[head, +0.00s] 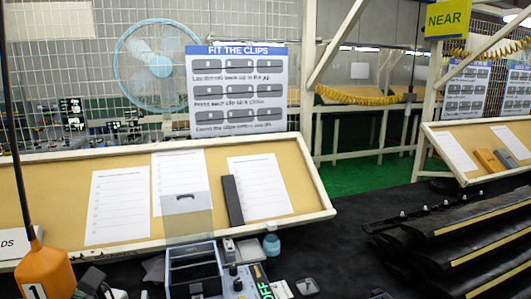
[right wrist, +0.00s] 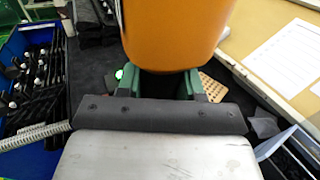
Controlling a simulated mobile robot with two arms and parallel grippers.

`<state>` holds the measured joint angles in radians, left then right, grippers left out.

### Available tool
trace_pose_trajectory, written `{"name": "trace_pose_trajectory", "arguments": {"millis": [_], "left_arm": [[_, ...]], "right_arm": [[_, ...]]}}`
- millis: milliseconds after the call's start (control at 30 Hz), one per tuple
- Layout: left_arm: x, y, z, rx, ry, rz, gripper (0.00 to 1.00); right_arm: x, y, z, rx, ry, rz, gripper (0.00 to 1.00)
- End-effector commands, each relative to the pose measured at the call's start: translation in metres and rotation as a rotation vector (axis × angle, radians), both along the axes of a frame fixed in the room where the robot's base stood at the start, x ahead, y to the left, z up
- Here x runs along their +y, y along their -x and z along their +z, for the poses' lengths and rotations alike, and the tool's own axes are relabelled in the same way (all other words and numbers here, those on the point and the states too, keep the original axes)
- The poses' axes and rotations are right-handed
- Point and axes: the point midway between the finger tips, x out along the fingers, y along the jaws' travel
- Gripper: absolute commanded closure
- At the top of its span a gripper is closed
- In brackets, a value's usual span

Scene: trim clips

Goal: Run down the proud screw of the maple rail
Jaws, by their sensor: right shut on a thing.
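An orange tool (head: 45,270) marked "1" hangs at the lower left of the head view, on a black cord or rod running up. An orange body, apparently the same tool (right wrist: 172,30), fills the top middle of the right wrist view. My right gripper (right wrist: 161,82) has green fingers on both sides of the dark part under this orange body and is shut on it. The tool's tip is hidden. My left gripper is in neither view. I cannot make out a maple rail or a proud screw in either view.
A tilted tan board (head: 60,190) with paper sheets spans the left and middle of the head view. A grey device (head: 195,270) stands before it. Dark trim strips (head: 450,235) lie at right. A blue bin (right wrist: 30,90) of dark parts is at left in the wrist view.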

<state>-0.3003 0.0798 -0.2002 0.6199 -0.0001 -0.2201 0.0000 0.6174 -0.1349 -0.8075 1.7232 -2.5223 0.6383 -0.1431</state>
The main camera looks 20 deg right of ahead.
Motion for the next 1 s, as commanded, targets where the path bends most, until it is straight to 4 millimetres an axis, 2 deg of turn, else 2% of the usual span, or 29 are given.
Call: {"name": "trace_pose_trajectory", "arguments": {"millis": [33,200,1000], "left_arm": [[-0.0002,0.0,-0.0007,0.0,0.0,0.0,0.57],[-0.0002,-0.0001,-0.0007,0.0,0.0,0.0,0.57],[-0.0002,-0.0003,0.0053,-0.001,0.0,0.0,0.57]], "right_arm": [[0.0004,-0.0003,-0.0078,0.012,0.014,0.0,1.0],[0.0004,-0.0003,-0.0089,0.014,0.016,0.001,1.0],[-0.0006,-0.0006,-0.0009,0.01,0.013,0.0,1.0]]}}
